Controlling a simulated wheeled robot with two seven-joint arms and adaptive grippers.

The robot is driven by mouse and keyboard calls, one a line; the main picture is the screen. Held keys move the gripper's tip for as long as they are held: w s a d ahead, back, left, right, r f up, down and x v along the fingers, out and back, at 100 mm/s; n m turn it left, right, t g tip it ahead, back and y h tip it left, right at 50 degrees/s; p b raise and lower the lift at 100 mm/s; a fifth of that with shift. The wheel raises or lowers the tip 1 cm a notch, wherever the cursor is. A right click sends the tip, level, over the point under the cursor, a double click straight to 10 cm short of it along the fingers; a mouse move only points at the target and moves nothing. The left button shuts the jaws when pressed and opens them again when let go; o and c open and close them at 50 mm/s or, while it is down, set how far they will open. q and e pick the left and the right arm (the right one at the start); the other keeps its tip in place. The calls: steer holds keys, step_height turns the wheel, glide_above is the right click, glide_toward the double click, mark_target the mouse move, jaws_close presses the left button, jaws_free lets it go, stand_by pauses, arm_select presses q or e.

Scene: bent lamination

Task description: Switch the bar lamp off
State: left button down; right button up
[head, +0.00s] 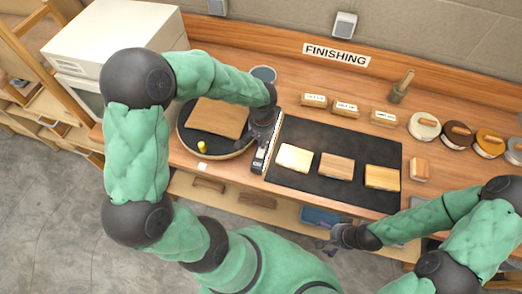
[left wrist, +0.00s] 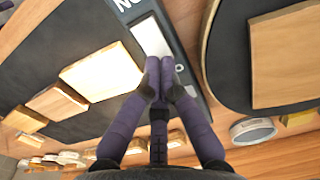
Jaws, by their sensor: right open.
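A narrow dark bar with a white strip (head: 275,133), which looks like the bar lamp, lies between the round board and the black mat. In the left wrist view its dark face shows a white rectangular piece (left wrist: 151,38), partly cut-off lettering and a small round mark. I cannot tell whether the lamp is lit. My left gripper (head: 260,143) is over the bar's near end. In the left wrist view its purple fingertips (left wrist: 160,68) are together, with nothing seen between them, at the white piece; contact is unclear. My right gripper (head: 326,243) is open and empty before the bench's front edge.
The black mat (head: 330,141) holds three wooden blocks. The round dark board (head: 190,142) carries a wood panel (head: 216,118) and a small yellow piece (head: 202,147). Labelled blocks, a brush (head: 402,87) and round tins (head: 424,126) stand to the right.

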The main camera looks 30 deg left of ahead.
arm_select(q)
steer(key=shift+f+b, duration=0.55)
steer(key=shift+f, duration=0.15)
arm_select(e)
steer(key=shift+f, duration=0.6)
arm_select(q)
steer(key=shift+r+p, duration=2.5)
steer(key=shift+r, duration=1.05)
arm_select(e)
step_height(320, 180, up, 5)
steer(key=shift+f, duration=0.1)
arm_select(q)
steer(key=shift+f, duration=0.1)
